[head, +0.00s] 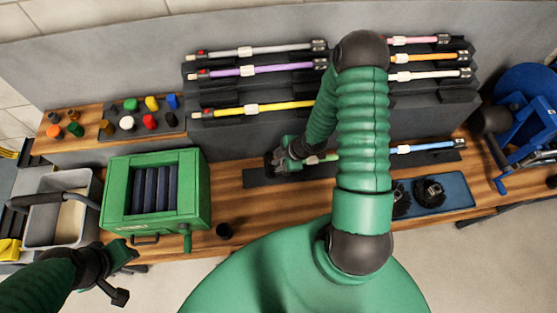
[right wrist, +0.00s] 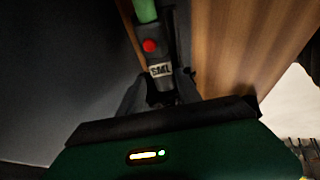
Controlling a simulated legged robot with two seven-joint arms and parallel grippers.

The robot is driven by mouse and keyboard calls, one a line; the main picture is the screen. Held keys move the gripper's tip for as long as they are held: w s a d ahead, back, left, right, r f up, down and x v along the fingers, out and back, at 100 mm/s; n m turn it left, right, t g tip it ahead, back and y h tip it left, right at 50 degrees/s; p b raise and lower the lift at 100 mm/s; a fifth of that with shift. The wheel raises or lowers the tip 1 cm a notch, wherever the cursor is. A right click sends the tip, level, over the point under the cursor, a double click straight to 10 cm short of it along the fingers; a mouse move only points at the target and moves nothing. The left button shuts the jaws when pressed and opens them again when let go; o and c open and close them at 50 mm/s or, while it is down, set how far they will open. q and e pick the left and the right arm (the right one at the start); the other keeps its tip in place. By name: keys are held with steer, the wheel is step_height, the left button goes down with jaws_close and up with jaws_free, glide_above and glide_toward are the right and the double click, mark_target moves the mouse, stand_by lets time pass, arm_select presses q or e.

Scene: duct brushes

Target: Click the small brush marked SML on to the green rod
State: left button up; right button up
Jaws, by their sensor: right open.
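The green rod lies low along the workbench, mostly behind my right arm in the head view; a short green piece (head: 330,157) shows beside the gripper. Whether a brush head is on the end is hidden. My left gripper (head: 122,272) is at the lower left, away from the rod.
Black round brushes (head: 430,188) sit on a blue tray (head: 458,190), partly behind my arm. Coloured rods, such as a yellow one (head: 270,107), lie on the rack above.

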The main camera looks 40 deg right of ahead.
steer(key=shift+s+a+f, duration=0.25)
steer(key=shift+s, duration=0.15)
